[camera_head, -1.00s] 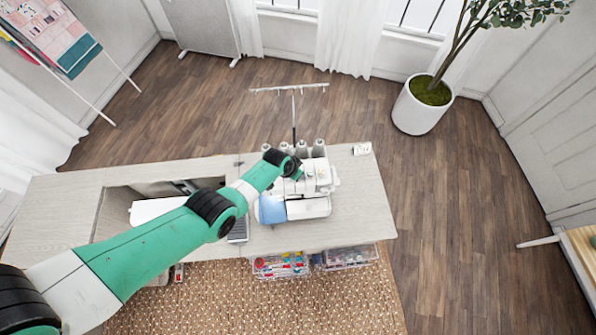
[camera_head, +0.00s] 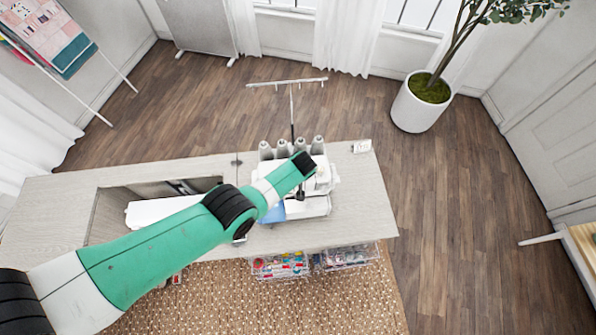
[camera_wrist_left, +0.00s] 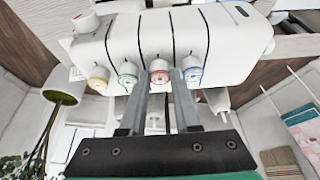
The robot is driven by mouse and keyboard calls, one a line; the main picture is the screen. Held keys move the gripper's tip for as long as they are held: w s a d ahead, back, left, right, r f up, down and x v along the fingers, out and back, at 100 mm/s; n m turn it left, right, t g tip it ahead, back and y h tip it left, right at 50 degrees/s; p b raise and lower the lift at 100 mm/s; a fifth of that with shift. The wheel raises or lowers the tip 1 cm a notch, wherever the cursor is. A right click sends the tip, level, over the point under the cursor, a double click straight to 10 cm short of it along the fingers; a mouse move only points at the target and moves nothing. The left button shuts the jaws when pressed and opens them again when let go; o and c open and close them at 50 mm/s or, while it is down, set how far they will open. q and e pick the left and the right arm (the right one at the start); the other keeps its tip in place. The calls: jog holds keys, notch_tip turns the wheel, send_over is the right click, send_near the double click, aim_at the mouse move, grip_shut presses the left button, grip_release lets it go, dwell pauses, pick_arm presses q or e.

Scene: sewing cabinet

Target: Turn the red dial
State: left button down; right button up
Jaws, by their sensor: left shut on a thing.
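The white sewing machine (camera_head: 318,180) stands on the cabinet top. In the left wrist view, its front (camera_wrist_left: 160,38) carries a row of dials: a yellow-ringed dial (camera_wrist_left: 98,79), a green-ringed dial (camera_wrist_left: 127,74), the red-ringed dial (camera_wrist_left: 159,68) and a blue-ringed dial (camera_wrist_left: 193,68). My left gripper (camera_wrist_left: 160,82) has one finger on each side of the red dial and is shut on it. In the head view, my left gripper (camera_head: 300,193) is at the machine's front, and the arm hides part of the machine. My right gripper is not in view.
Thread cones (camera_head: 292,147) stand behind the machine under a thin thread stand (camera_head: 292,105). A recess with a white object (camera_head: 160,208) lies to the left. Clear bins (camera_head: 280,265) sit below the front edge.

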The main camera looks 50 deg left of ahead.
pick_arm(q)
jog(key=shift+n, duration=0.5)
jog(key=c, duration=0.6)
grip_release()
